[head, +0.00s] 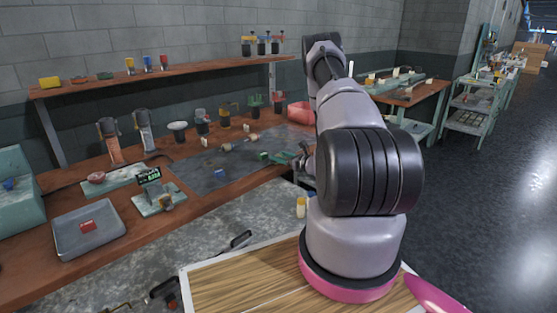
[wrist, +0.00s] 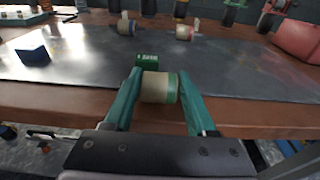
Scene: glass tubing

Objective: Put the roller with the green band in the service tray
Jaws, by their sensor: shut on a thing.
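My gripper (wrist: 157,88) is shut on a cream roller (wrist: 154,90), with its teal fingers on either side. A green band shows at the roller's right end. It is near the front edge of the workbench; I cannot tell whether it still touches the surface. In the head view my gripper (head: 301,159) is at the right part of the bench, partly hidden by my arm. A shallow grey metal tray (head: 62,245) lies at the bench's left front with a red block (head: 88,227) in it.
A green block (wrist: 147,60) lies just behind the held roller. A small display stand (head: 158,197) stands right of the tray. A blue block (head: 219,174) lies between.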

